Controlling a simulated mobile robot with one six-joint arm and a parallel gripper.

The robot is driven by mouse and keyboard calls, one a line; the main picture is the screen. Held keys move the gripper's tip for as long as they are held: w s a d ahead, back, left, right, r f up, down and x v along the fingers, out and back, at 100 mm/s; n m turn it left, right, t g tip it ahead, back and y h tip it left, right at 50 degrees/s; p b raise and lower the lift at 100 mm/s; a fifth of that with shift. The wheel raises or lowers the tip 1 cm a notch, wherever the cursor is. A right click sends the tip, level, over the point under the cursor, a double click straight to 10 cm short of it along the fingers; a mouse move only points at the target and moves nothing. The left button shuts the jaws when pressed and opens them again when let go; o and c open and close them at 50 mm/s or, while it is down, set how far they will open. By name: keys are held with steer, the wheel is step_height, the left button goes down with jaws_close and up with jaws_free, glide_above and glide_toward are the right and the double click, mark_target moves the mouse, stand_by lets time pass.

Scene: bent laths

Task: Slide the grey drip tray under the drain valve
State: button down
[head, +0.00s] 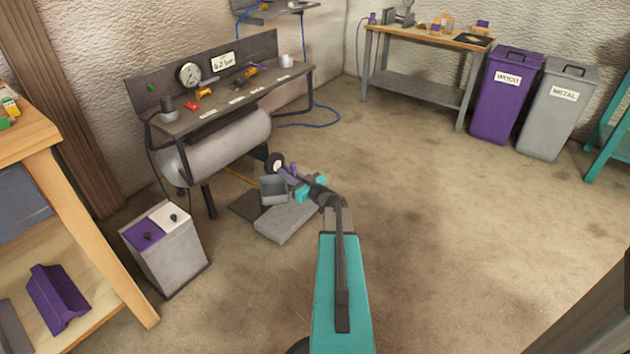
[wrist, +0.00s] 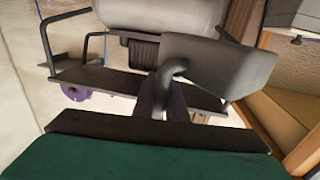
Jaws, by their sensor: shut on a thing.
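In the wrist view, my dark fingers (wrist: 160,98) close around a dark curved handle in front of a grey panel, which looks like the tray (wrist: 225,68). The drain valve cannot be made out; the tank's underside is partly hidden.
A grey cabinet (head: 170,255) stands to the left. The floor to the right is clear.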

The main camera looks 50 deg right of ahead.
steer(key=w+a+r+n+y, duration=0.25)
steer(key=a+r, duration=0.25)
steer(key=a, duration=0.4)
steer(key=w+a+r+n+g+y, duration=0.1)
steer(key=w+a+r+y, duration=0.25)
steer(key=a, duration=0.65)
steer(key=w+a+r+n+y, duration=0.2)
steer(key=w+a+r+y, duration=0.15)
steer(key=a+r, duration=0.4)
steer(key=s+a+r+n+g+y, duration=0.2)
steer(key=s+a+n+g+y, duration=0.1)
steer(key=a, duration=1)
steer(key=s+a+r+n+g+y, duration=0.2)
steer(key=s+a+n+g+y, duration=0.1)
steer(key=a, duration=1)
steer(key=shift+s+a+n+g+y, duration=0.35)
steer(key=shift+s+g+y, duration=0.1)
steer(key=shift+s, duration=0.65)
steer(key=shift+r, duration=0.1)
